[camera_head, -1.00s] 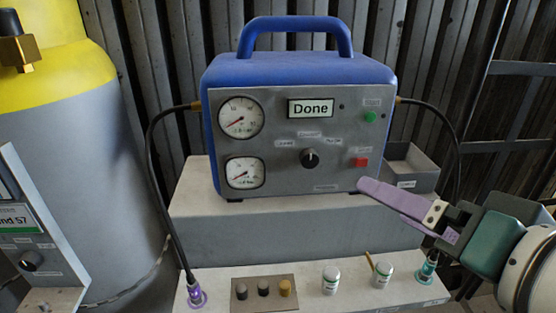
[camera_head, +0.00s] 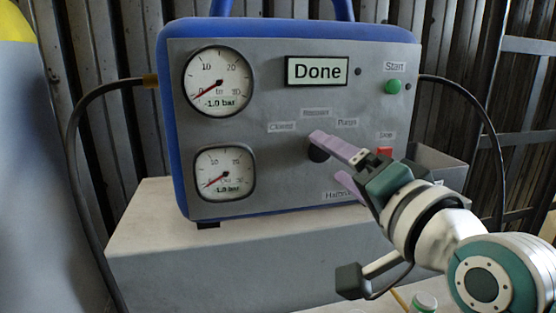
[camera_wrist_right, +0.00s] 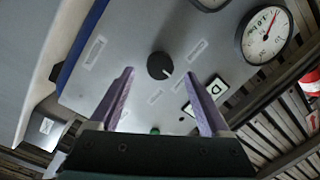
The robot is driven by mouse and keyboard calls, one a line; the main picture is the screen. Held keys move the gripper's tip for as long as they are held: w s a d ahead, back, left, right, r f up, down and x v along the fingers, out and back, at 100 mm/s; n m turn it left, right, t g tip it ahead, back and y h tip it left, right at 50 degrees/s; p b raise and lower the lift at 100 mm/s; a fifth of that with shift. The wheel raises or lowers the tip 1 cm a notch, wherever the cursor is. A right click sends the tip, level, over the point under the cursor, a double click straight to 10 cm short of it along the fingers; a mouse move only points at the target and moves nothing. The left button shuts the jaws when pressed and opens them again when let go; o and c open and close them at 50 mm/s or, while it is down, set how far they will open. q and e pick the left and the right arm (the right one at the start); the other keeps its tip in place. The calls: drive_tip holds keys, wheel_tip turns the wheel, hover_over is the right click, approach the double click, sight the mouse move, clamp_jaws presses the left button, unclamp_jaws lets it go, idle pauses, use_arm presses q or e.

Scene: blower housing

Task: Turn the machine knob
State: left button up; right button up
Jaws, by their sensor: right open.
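The machine (camera_head: 250,135) is a blue box with a grey front panel, two gauges and a display reading "Done". Its black knob (camera_head: 318,154) is partly hidden behind my right gripper in the head view. In the right wrist view the knob (camera_wrist_right: 160,66) shows whole, with a white pointer mark, beyond and between the fingertips. My right gripper (camera_head: 330,160) has purple fingers. It is open and empty in front of the knob; whether a finger touches it I cannot tell. My left gripper is not in view.
A green start button (camera_head: 393,87) and a red button (camera_head: 384,153) sit right of the knob. Black hoses (camera_head: 75,150) leave both sides of the machine. It stands on a grey block (camera_head: 150,240). A grey open box (camera_head: 440,165) lies to the right, behind my arm.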

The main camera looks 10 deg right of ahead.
sight(320, 152)
drive_tip(key=shift+w+a+b, duration=0.15)
drive_tip(key=shift+w, duration=0.75)
drive_tip(key=shift+w+a+b, duration=0.1)
drive_tip(key=shift+w+b, duration=0.05)
drive_tip(key=shift+w, duration=0.7)
clamp_jaws()
